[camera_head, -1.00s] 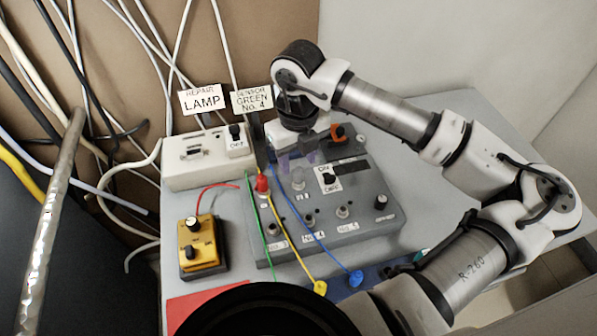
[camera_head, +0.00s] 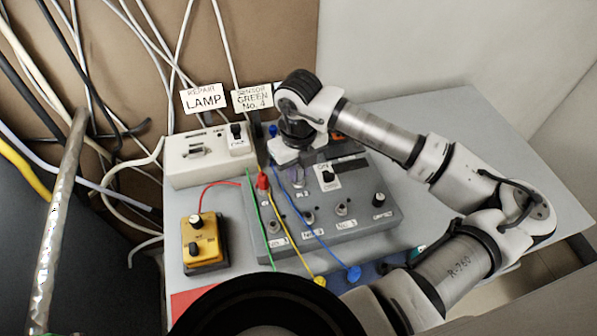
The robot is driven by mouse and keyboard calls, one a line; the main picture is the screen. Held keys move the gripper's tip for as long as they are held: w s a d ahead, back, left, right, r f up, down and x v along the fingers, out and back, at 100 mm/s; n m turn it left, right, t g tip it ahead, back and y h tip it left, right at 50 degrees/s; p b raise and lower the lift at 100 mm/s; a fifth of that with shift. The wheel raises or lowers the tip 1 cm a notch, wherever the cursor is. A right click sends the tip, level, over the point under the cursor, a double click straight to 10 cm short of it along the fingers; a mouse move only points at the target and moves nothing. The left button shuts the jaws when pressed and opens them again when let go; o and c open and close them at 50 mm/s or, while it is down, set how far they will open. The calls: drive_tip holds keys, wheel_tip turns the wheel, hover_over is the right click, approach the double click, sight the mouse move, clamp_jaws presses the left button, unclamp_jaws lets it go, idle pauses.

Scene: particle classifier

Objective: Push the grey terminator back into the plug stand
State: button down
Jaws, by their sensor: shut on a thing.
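My gripper (camera_head: 292,158) points down over the back part of the grey control box (camera_head: 362,212). Its white body hides most of what is under it, and its fingers are hard to make out. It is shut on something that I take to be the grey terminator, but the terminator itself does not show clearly. I cannot pick out the plug stand for certain. A small pale grey connector (camera_head: 298,178) stands on the control box just below my gripper.
A red plug (camera_head: 263,182) stands left of my gripper, with green, yellow and blue leads crossing the control box. A white box (camera_head: 208,160) stands behind left, and a yellow box (camera_head: 204,240) front left. The table's right side (camera_head: 440,125) is clear.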

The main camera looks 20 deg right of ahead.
sight(298, 167)
drive_tip(key=shift+r, duration=0.1)
wheel_tip(298, 167, up, 20)
drive_tip(key=b, duration=0.3)
drive_tip(key=shift+b, duration=0.4)
drive_tip(key=shift+a, duration=0.1)
idle(0.3)
